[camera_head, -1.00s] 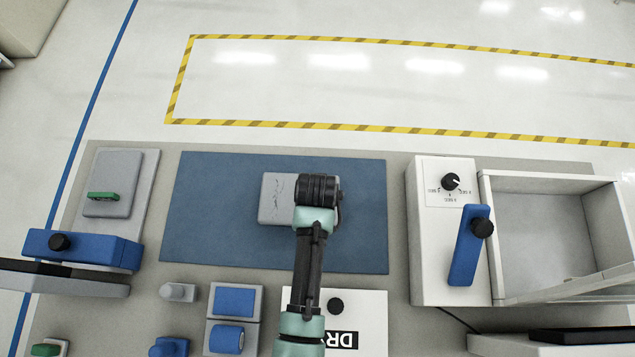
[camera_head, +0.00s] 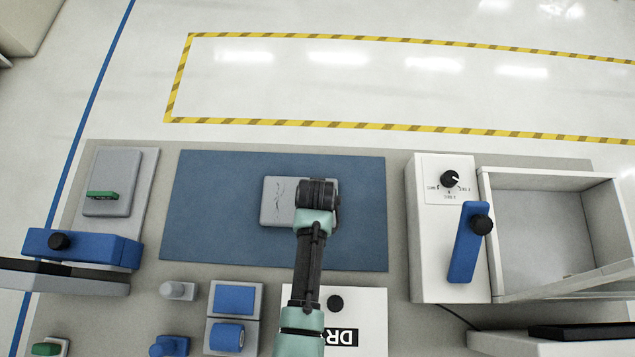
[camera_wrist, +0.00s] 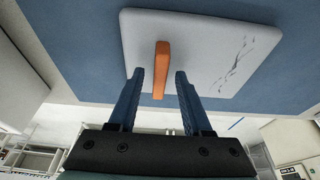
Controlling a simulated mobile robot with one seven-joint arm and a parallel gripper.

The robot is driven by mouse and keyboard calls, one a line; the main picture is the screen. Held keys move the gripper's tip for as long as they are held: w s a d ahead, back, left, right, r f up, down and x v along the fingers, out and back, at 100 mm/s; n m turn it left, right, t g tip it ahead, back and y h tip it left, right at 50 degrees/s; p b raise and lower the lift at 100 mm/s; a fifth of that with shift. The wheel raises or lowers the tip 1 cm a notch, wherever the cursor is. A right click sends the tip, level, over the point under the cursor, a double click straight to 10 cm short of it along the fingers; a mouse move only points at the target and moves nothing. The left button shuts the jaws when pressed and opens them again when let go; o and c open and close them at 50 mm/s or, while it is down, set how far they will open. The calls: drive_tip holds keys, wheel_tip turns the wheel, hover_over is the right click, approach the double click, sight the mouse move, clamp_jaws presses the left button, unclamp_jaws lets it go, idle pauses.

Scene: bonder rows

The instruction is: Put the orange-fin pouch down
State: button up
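The orange-fin pouch is a grey, flat, rounded-square pack with dark crease marks, lying on the blue mat (camera_head: 215,225) in the head view (camera_head: 282,202). In the wrist view its pale face (camera_wrist: 215,50) fills the top, and its orange fin (camera_wrist: 161,68) stands out between my fingers. My gripper (camera_wrist: 159,72) has two blue fingers apart, with a visible gap on each side of the fin. In the head view my wrist covers the pouch's right part and hides the fin and fingertips.
A white box with a dial (camera_head: 432,240) and an open grey bin (camera_head: 545,235) stand right of the mat. Blue and grey fixtures (camera_head: 234,300) and a white labelled box (camera_head: 365,315) sit in front. Much of the mat is bare.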

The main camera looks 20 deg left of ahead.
drive_tip(key=shift+r, duration=0.1)
drive_tip(key=v, duration=1.2)
drive_tip(key=w+d+r+m+t, duration=0.1)
drive_tip(key=w+r+t, duration=0.4)
drive_tip(key=r, duration=0.6)
drive_tip(key=w+r+t, duration=0.3)
drive_tip(key=w+r, duration=0.4)
drive_tip(key=r, duration=0.4)
drive_tip(key=w+d+r+m+t, duration=0.1)
drive_tip(key=w+r+t, duration=0.35)
drive_tip(key=r, duration=0.65)
wheel_tip(320, 180, up, 16)
drive_tip(key=d+t, duration=0.2)
drive_tip(key=t, duration=0.3)
drive_tip(key=s+d+r+t, duration=0.2)
drive_tip(key=s+r, duration=0.4)
drive_tip(key=r, duration=0.3)
drive_tip(key=s+d+r+m+t+h, duration=0.1)
drive_tip(key=s+r+t, duration=0.3)
drive_tip(key=r, duration=0.6)
drive_tip(key=s+d, duration=0.1)
drive_tip(key=s, duration=0.1)
drive_tip(key=shift+s+t, duration=0.3)
drive_tip(key=shift+t, duration=0.05)
